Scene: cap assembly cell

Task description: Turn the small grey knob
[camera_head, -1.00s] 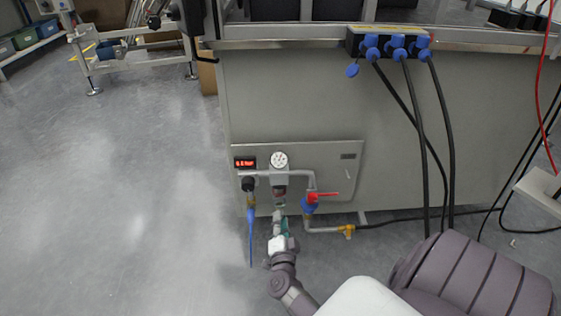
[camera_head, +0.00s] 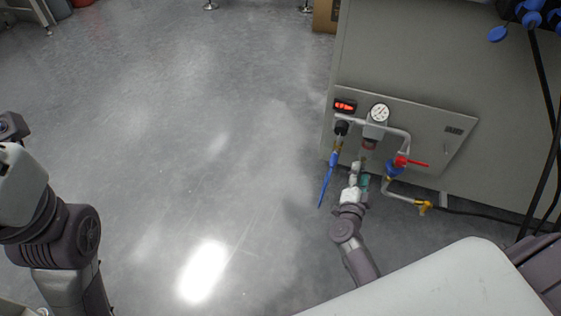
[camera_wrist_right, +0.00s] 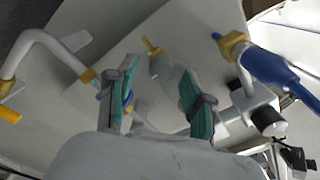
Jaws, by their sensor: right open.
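The pipework panel (camera_head: 455,150) is on the front of the grey cabinet, with a round white gauge (camera_head: 379,112) above a small reddish and clear unit (camera_head: 368,146). My right gripper (camera_head: 359,172) is just below that unit. In the right wrist view the right gripper (camera_wrist_right: 155,97) is open, with teal pads. A small grey tapered part (camera_wrist_right: 175,77) with a brass-coloured end shows in the gap between its fingers; it may be the small grey knob. I cannot tell whether the pads touch it. My left gripper (camera_head: 12,127) is partly visible at the left edge, away from the panel.
A red-handled blue valve (camera_head: 400,164) is right of the right gripper. A blue hose (camera_head: 327,181) hangs to its left, below a black knob (camera_head: 341,128). A yellow fitting (camera_head: 425,207) is lower right. The grey floor (camera_head: 170,150) at left is clear.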

